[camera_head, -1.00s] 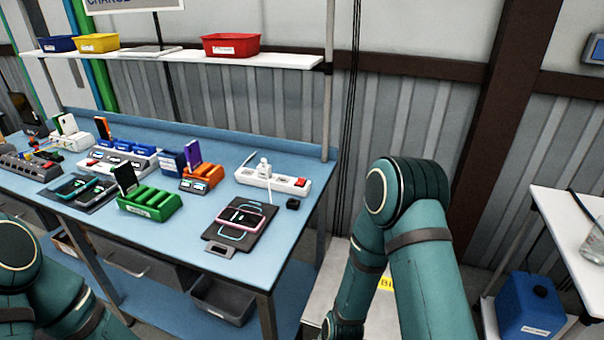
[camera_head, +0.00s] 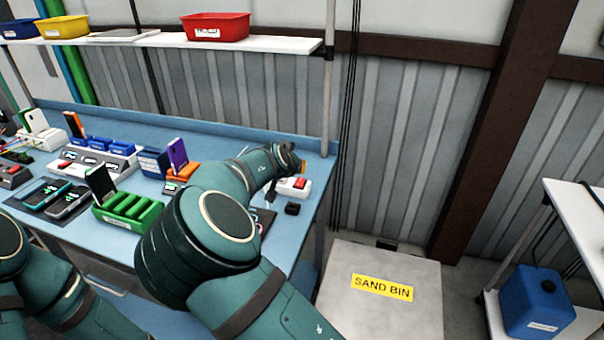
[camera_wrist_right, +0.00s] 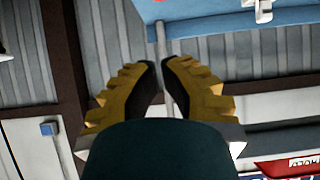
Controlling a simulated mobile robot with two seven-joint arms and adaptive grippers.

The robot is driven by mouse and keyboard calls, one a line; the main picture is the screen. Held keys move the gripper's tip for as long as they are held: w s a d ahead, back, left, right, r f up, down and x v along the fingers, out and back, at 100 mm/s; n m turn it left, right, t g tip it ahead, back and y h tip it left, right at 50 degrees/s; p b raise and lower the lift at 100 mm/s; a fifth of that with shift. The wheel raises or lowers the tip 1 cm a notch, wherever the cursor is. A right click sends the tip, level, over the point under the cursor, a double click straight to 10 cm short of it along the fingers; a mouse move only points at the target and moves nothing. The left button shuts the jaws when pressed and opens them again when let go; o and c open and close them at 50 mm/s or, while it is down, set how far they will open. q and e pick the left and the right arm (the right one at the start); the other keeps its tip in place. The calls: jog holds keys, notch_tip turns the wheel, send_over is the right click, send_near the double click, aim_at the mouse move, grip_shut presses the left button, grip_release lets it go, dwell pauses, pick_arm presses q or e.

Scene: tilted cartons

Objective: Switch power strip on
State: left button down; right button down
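The white power strip (camera_head: 286,188) lies near the right end of the blue table, with a red switch (camera_head: 301,184) at its right end. My right arm and wrist cover most of the strip, including its plug side. My right gripper (camera_wrist_right: 161,66) is empty, with its yellow fingers close together but a narrow gap between them. In the head view the hand is just behind and above the strip; its fingertips are mostly hidden. Contact with the switch cannot be seen, nor its on or off position. My left gripper is out of view; only the left arm shows.
A black cube (camera_head: 292,208) lies beside the strip. A green charging rack (camera_head: 127,210), an orange one (camera_head: 183,172) and phones stand left. A shelf with a red bin (camera_head: 216,27) hangs above. The sand bin (camera_head: 380,300) stands right of the table.

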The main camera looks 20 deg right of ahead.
jog(key=shift+f, duration=0.1)
send_over(304, 181)
jog(key=f, duration=0.6)
jog(key=shift+s+a+b, duration=0.25)
jog(key=shift+s+b, duration=0.05)
jog(key=shift+s, duration=0.1)
jog(key=shift+w+d+f, duration=0.1)
jog(key=shift+w+f, duration=0.1)
jog(key=shift+f, duration=1)
jog(key=shift+w+f, duration=0.1)
jog(key=shift+f, duration=0.6)
jog(key=shift+d, duration=0.1)
